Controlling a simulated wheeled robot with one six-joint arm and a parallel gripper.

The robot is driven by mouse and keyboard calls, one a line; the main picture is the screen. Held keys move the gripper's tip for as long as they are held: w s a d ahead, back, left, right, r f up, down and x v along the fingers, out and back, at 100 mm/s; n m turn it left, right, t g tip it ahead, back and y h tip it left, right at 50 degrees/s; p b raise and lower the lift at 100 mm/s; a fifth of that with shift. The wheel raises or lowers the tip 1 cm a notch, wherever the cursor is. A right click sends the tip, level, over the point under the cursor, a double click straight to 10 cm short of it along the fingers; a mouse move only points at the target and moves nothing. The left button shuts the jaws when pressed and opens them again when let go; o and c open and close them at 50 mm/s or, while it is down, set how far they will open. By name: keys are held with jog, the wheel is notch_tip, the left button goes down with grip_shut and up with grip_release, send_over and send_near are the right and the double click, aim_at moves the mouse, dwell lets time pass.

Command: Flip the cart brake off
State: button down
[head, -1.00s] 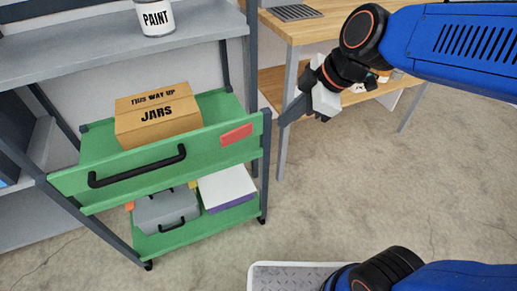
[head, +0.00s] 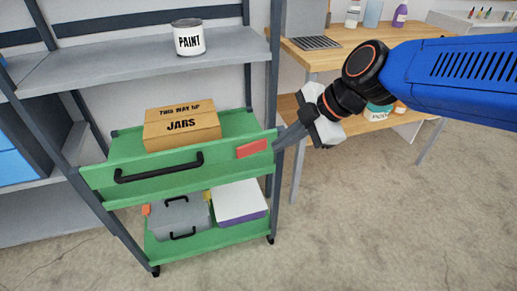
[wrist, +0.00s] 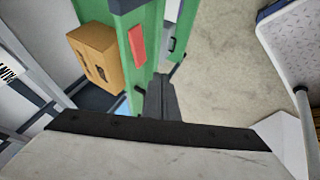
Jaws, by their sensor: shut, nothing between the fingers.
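The green cart (head: 110,176) stands under the grey shelf, with a black handle (head: 158,168) across its upper front panel. A red rectangular piece (head: 251,148) sits at the right end of that panel; it also shows in the wrist view (wrist: 137,47). I cannot tell whether it is the brake, and no brake lever is clearly visible. My gripper (head: 280,146) is shut and empty, its tips beside the cart's upper right corner, right of the red piece. Whether they touch the cart is unclear. In the wrist view the shut fingers (wrist: 160,98) point toward the cart.
A box marked JARS (head: 182,130) is on the cart's top. A grey case (head: 179,214) and a white-and-purple box (head: 238,203) lie on its lower shelf. A paint can (head: 188,38) stands on the grey shelf.

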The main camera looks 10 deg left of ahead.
aim_at(243, 150)
jog(key=shift+w+a+f, duration=0.65)
jog(key=shift+a+f, duration=0.7)
jog(key=shift+a, duration=0.1)
jog(key=shift+w+a+f, duration=0.6)
jog(key=shift+a+f, duration=0.7)
jog(key=shift+a, duration=0.15)
jog(key=shift+w+a+f, duration=0.65)
jog(key=shift+a+f, duration=0.7)
jog(key=shift+a, duration=0.1)
jog(key=shift+a, duration=0.1)
jog(key=shift+w+a+m+t, duration=0.15)
jog(key=shift+a+m+t, duration=0.2)
jog(key=shift+m, duration=0.25)
jog(key=shift+a+m+t, duration=0.2)
jog(key=shift+m+t, duration=0.15)
jog(key=shift+m, duration=0.15)
jog(key=shift+w+a, duration=0.15)
jog(key=shift+a, duration=0.2)
